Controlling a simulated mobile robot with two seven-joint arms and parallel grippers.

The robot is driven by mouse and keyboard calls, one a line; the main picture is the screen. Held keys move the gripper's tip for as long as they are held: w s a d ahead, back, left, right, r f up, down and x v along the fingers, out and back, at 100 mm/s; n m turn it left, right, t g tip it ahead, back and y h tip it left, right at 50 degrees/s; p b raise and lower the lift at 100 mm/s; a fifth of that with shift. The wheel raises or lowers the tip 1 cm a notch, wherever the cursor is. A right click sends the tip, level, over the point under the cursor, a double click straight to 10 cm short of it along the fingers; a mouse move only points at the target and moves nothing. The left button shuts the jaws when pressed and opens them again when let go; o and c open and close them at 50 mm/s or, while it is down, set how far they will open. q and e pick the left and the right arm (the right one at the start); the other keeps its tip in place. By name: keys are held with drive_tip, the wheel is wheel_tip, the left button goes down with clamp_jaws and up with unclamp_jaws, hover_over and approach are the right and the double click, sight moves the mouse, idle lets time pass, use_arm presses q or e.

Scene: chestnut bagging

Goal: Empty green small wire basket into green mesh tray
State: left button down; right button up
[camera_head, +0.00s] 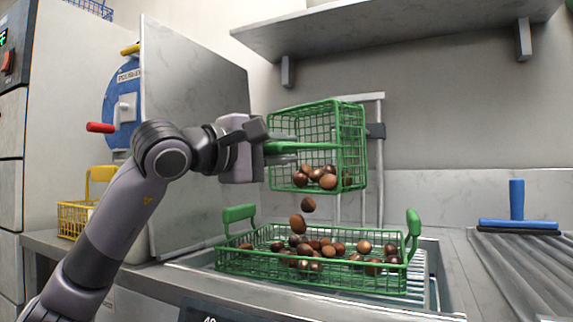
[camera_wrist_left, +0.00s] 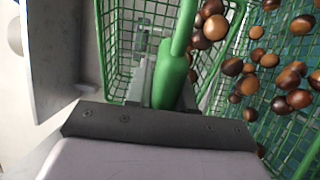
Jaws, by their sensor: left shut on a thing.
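The green small wire basket (camera_head: 345,125) is held up by my left gripper (camera_head: 285,148), which is shut on its green handle. The handle (camera_wrist_left: 172,75) also shows in the left wrist view. The basket is tipped on its side above the tray, with several chestnuts (camera_head: 316,178) still in it. Two chestnuts are in the air below it. The green mesh tray (camera_head: 310,285) with two raised handles stands under the basket and holds many brown chestnuts (camera_head: 320,247). The tray's mesh also shows at the right of the left wrist view (camera_wrist_left: 300,130). My right gripper is out of view.
The tray stands in a metal recess (camera_head: 430,275) in the counter. An upright metal panel (camera_head: 195,130) is behind my left arm. A yellow basket (camera_head: 75,215) is at the left. A shelf (camera_head: 400,35) hangs above.

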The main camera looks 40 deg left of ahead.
use_arm(q)
drive_tip(key=shift+s+a+r+t, duration=0.1)
drive_tip(key=shift+s+t, duration=0.35)
drive_tip(key=shift+t, duration=0.35)
drive_tip(key=shift+s+r+t, duration=0.1)
drive_tip(key=shift+s+t, duration=0.3)
drive_tip(key=shift+t, duration=0.4)
